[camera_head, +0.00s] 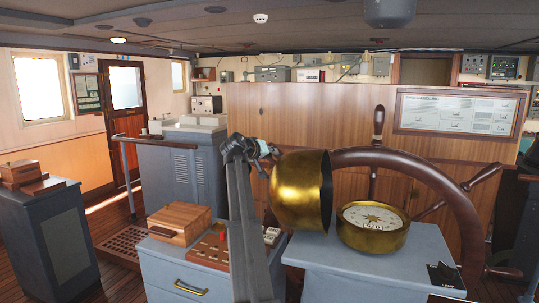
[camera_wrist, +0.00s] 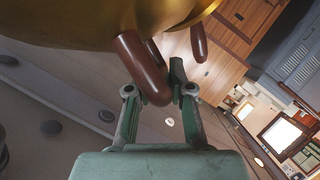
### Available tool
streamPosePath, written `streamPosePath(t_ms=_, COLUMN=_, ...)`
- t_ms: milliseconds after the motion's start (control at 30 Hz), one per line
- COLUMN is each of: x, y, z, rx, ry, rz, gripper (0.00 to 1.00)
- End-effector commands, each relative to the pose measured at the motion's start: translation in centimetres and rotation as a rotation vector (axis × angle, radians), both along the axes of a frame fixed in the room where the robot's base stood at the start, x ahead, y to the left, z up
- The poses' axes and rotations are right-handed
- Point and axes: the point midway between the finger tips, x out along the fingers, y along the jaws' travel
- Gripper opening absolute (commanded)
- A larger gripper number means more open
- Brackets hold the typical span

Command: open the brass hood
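The brass hood (camera_head: 297,195) stands tipped on its side, its dark opening facing right. It is clear of the top of the compass (camera_head: 373,228), whose white dial shows. My gripper (camera_head: 265,150) is at the upper left of the hood. In the wrist view the hood's brass underside (camera_wrist: 90,18) fills the top left. A brown wooden handle (camera_wrist: 140,65) projects from there toward my gripper (camera_wrist: 160,88) and covers part of the fingers. The left fingertip is hidden, so I cannot tell whether the fingers grip the handle.
The ship's wheel (camera_head: 440,172) stands behind the compass. A blue-grey cabinet (camera_head: 215,290) at lower left bears a wooden box (camera_head: 180,222). Another console (camera_head: 62,235) stands at far left. A small dark plate (camera_head: 445,274) lies on the compass stand.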

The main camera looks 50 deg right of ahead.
Motion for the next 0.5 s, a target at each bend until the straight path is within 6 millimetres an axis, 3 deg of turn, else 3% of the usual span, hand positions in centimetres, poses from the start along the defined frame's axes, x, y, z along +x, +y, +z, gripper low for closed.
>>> streamPosePath(t_ms=333, x=-0.1, y=0.0, z=0.1, rx=-0.001, ry=0.001, rz=0.000, gripper=0.41)
streamPosePath(t_ms=500, x=-0.1, y=1.1, z=0.4, rx=-0.002, ry=0.000, rz=0.001, gripper=0.41)
